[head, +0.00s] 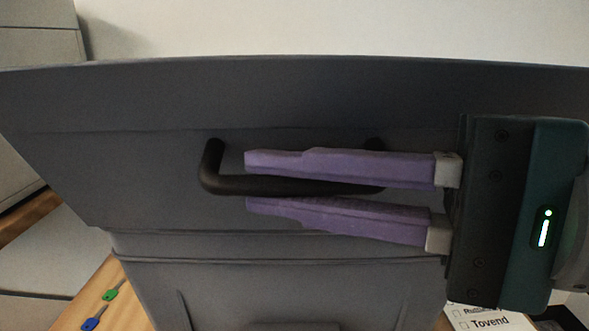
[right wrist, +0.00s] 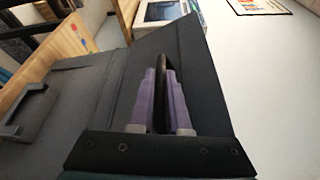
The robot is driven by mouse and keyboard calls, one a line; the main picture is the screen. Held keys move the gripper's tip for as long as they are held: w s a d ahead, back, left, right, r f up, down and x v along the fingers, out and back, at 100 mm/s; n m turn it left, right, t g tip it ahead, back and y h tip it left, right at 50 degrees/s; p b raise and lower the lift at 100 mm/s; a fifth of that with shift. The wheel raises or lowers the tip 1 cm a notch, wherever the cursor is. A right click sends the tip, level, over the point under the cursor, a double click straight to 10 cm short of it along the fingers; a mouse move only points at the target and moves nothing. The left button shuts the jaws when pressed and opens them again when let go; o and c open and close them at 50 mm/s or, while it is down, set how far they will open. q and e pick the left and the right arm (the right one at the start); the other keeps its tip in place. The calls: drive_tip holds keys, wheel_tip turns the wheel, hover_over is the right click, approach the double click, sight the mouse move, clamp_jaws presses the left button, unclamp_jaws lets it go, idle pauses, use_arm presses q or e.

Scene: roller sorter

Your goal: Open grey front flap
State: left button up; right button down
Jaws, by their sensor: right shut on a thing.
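The grey front flap (head: 300,95) fills the upper part of the head view, its top edge running nearly level across the picture. A black bar handle (head: 209,168) is fixed to its face. My right gripper (head: 247,183) comes in from the right with its two purple fingers above and below the bar, shut on the handle. In the right wrist view the fingers (right wrist: 163,75) close around the dark bar, with the flap's dark panel around them. My left gripper is not in view.
Below the flap is a grey body (head: 220,280). A green key-like tag (head: 110,294) and a blue one (head: 90,323) lie on the wooden surface at lower left. A printed sheet (head: 485,318) shows at lower right. Another dark handle (right wrist: 30,105) shows at left in the wrist view.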

drive_tip(key=w+r+m+p, duration=0.1)
drive_tip(key=r+p, duration=0.1)
drive_tip(key=p, duration=0.1)
drive_tip(key=shift+w+m+g+h+p, duration=0.3)
drive_tip(key=shift+w+m+p, duration=0.05)
drive_tip(key=shift+m+p, duration=0.05)
drive_tip(key=shift+w+f, duration=0.15)
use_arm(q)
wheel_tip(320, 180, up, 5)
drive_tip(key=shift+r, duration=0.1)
use_arm(e)
drive_tip(key=shift+f, duration=0.1)
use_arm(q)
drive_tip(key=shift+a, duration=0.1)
use_arm(e)
drive_tip(key=c, duration=1.2)
unclamp_jaws()
drive_tip(key=shift+o, duration=0.2)
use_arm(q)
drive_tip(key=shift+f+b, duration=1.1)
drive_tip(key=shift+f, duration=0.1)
use_arm(e)
drive_tip(key=v, duration=1)
